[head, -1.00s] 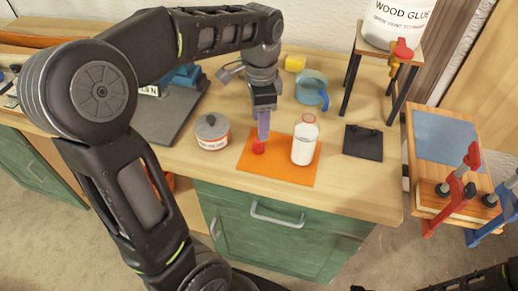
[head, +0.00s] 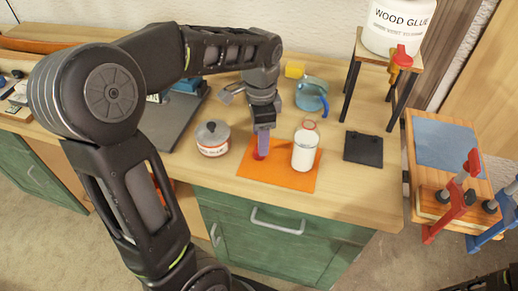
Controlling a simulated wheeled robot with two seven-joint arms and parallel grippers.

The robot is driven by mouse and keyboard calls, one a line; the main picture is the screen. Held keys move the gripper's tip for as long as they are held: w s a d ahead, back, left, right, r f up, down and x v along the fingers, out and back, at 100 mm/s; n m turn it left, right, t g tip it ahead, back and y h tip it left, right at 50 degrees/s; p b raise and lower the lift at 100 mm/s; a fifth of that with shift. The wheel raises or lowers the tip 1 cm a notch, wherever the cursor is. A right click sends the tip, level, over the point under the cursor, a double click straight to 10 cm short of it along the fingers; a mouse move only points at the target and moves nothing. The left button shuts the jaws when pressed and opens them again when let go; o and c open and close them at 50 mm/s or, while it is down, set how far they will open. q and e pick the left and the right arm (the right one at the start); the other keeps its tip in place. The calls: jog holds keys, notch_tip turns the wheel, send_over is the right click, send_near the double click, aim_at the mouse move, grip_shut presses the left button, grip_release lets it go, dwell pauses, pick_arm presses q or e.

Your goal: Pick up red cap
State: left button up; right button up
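The red cap (head: 257,156) is on the orange mat (head: 283,178), near its left side and partly hidden by my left gripper. My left gripper (head: 262,152) points down from above, with its fingertips right at the cap. I see the fingers nearly edge-on, so I cannot tell whether they are around the cap or how wide they are. A white bottle (head: 304,155) with a reddish ring at its top stands upright on the mat, just right of the gripper. My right gripper is not in view.
A lidded tin (head: 212,140) stands left of the mat. Behind are a blue cup (head: 311,94) and a yellow block (head: 295,69). A dark flat plate (head: 363,146) lies to the right. A stool (head: 391,54) holds the wood glue tub (head: 396,24).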

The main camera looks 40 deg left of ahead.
pick_arm(q)
notch_tip(320, 180, down, 4)
jog(key=shift+a+f, duration=0.1)
jog(key=shift+f, duration=0.15)
jog(key=shift+c, duration=0.5)
grip_shut()
dwell(0.4)
